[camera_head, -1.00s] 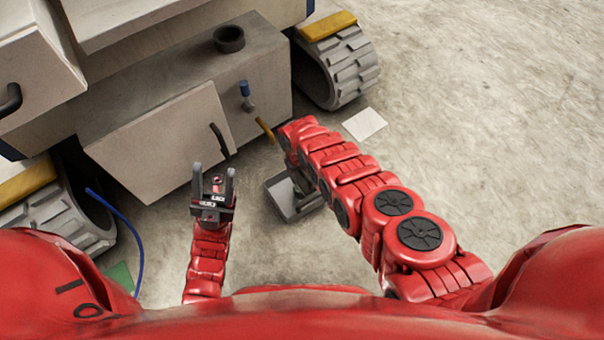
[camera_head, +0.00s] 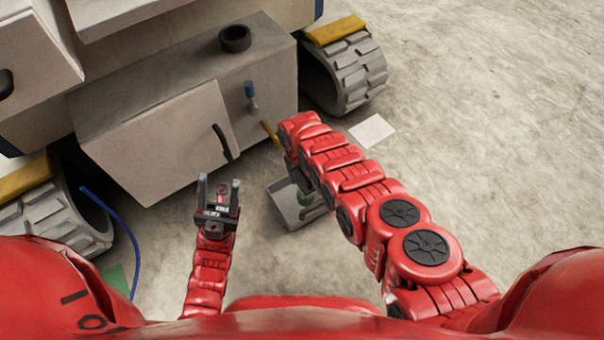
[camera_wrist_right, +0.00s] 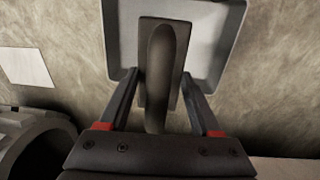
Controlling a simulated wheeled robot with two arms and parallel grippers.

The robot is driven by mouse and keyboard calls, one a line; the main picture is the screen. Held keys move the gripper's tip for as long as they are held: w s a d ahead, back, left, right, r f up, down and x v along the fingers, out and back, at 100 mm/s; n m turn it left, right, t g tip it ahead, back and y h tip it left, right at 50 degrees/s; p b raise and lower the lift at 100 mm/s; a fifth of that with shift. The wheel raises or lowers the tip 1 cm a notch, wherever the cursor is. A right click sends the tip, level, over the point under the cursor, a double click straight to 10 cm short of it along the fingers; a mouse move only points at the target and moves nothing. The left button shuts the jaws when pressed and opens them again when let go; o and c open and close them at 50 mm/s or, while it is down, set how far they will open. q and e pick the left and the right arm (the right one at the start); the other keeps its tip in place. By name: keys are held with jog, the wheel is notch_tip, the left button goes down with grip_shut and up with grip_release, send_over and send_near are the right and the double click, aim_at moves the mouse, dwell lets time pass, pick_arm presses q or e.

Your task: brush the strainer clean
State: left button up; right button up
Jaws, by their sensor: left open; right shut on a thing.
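My right gripper (camera_wrist_right: 160,115) has its fingers on either side of a dark rounded handle with a flat rectangular block, which looks like the brush (camera_wrist_right: 160,70). The brush is over a pale grey tray (camera_wrist_right: 118,45); whether it touches the tray is unclear. In the head view the tray (camera_head: 284,207) is on the floor side of the machine, and my right arm hides the right gripper and most of the brush. My left gripper (camera_head: 218,186) is open and empty, left of the tray. I cannot pick out the strainer for certain.
A beige tracked machine (camera_head: 165,140) fills the upper left. It bears a black cup-like ring (camera_head: 235,38), a blue-topped fitting (camera_head: 250,92) and a yellow bar (camera_head: 270,133). A white sheet (camera_head: 372,131) lies on the concrete. A blue hose (camera_head: 128,225) is at left. Floor at right is clear.

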aim_at(307, 180)
jog(key=shift+s+d+r+p, duration=0.1)
jog(key=shift+s+d+p, duration=0.55)
jog(key=shift+p, duration=0.95)
jog(key=shift+s+d+p, duration=0.15)
jog(key=shift+s+p, duration=0.35)
jog(key=shift+p, duration=0.15)
jog(key=shift+s+d+f, duration=0.1)
jog(key=shift+s+f, duration=0.05)
jog(key=shift+f, duration=0.05)
jog(key=shift+w+a+f+b, duration=0.1)
jog(key=shift+w+a+b, duration=0.15)
jog(key=shift+b, duration=0.25)
jog(key=shift+w+a+b, duration=0.3)
jog(key=shift+w+b, duration=0.2)
jog(key=shift+b, duration=0.4)
jog(key=shift+w+a+b, duration=0.3)
jog(key=shift+w+b, duration=0.2)
jog(key=shift+b, duration=0.4)
